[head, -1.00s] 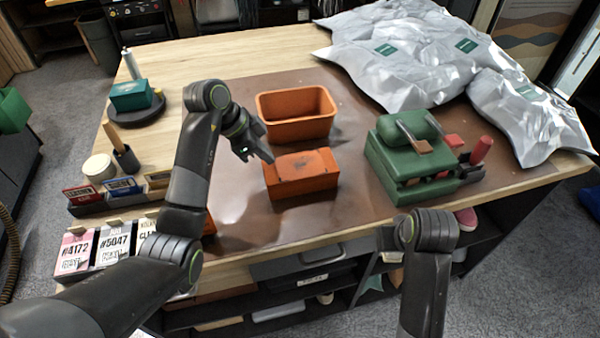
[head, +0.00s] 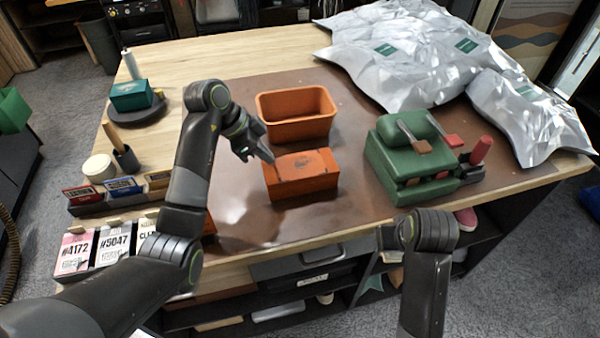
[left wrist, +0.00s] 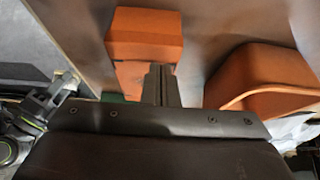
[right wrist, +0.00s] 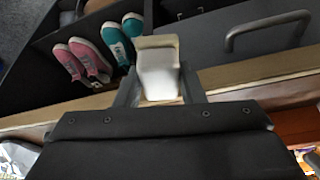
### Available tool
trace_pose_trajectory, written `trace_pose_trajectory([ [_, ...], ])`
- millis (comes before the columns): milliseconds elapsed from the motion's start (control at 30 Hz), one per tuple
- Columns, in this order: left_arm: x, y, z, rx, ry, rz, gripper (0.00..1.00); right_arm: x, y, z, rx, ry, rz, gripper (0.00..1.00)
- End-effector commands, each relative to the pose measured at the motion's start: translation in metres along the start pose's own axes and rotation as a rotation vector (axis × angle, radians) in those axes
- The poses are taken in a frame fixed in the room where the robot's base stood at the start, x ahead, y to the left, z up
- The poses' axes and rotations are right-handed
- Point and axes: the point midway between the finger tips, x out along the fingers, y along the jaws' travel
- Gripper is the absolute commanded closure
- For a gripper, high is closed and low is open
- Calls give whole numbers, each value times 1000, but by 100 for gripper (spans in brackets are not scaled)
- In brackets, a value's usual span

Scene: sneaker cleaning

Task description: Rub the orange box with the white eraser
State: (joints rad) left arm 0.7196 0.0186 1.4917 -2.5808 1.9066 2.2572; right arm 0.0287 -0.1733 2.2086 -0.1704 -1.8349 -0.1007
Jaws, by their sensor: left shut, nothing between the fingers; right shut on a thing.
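The orange box (head: 300,177) lies on the brown mat, with dark smudges on its top. My left gripper (head: 266,154) is shut and empty, just off the box's left far corner; I cannot tell whether it touches. Its closed fingers (left wrist: 161,84) show in the left wrist view in front of orange surfaces. The white eraser (right wrist: 158,72) is a pale block between the fingers of my right gripper (right wrist: 157,88), shut on it. That gripper is over the table's front edge in the right wrist view, away from the box; in the head view it is mostly hidden by its arm.
An orange bin (head: 296,113) stands behind the box. A green device (head: 412,160) with red-handled parts stands to the right. Silvery bags (head: 410,55) fill the back right. Small boxes (head: 112,248) line the left front. Shoes (right wrist: 92,58) sit on a shelf below.

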Motion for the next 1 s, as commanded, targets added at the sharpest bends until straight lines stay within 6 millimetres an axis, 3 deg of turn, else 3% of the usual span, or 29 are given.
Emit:
trace_pose_trajectory([
  [700, 9, 0, 5, -1, 0, 1, 100, 4, 0, 1, 0, 0, 0, 83],
  [1000, -3, 0, -2, 0, 0, 0, 100, -9, 0, -4, 0, 0, 0, 83],
])
